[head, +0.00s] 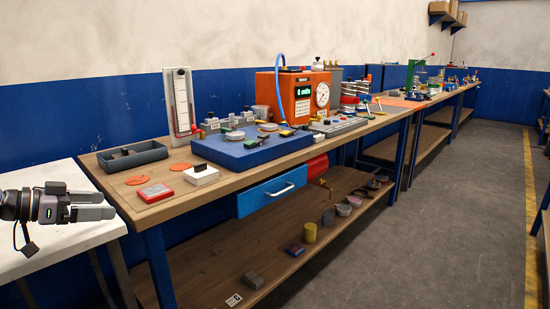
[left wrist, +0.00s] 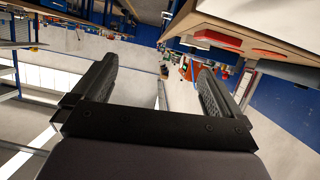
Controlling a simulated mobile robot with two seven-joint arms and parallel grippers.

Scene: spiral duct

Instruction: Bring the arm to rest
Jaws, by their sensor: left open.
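My left gripper (head: 98,205) comes in from the left edge of the head view, over the white table top. Its two grey fingers point right, toward the wooden workbench (head: 175,205), and stand apart. In the left wrist view the same two fingers (left wrist: 155,90) show spread, with nothing between them. My right gripper shows in neither view.
The white table (head: 60,250) stands beside the bench. On the bench's near end are a dark tray (head: 132,158), a red block (head: 155,192) and a white block (head: 201,175). A blue drawer (head: 272,191) hangs below. The floor (head: 440,200) at right is clear.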

